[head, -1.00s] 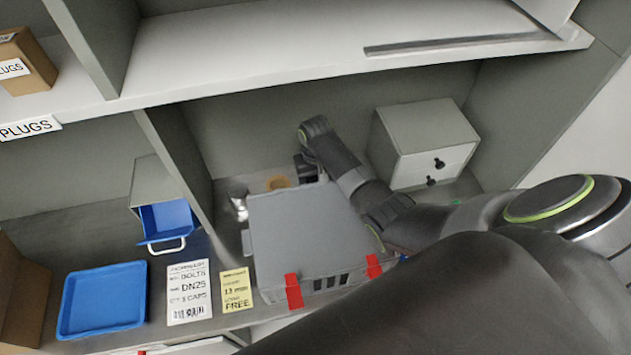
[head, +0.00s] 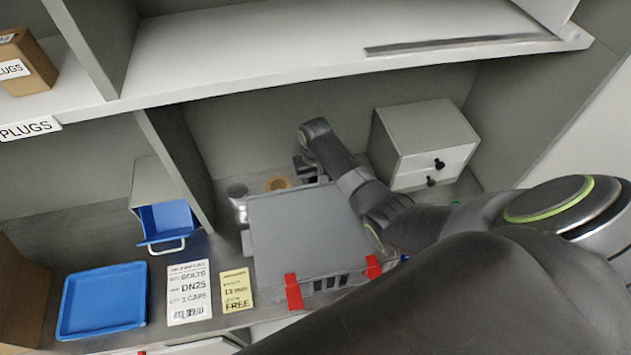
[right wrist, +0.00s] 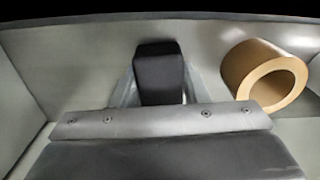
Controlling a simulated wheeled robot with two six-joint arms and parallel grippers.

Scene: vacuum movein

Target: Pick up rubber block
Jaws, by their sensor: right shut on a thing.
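The rubber block (right wrist: 159,72) is black and stands upright in the right wrist view, between the two grey fingers of my right gripper (right wrist: 160,88). The gripper is shut on it. Its lower part is hidden behind the gripper's edge. In the head view my right gripper (head: 306,172) is at the back of the middle bay, behind the grey case; the block cannot be made out clearly there. My left gripper is not in view.
A grey case (head: 305,230) with red latches stands in front of the gripper. A tape roll (head: 278,183) and metal can (head: 237,191) are left of it; a drawer box (head: 425,140) is right. The upper shelf (head: 300,50) is overhead. A blue tray (head: 103,300) lies far left.

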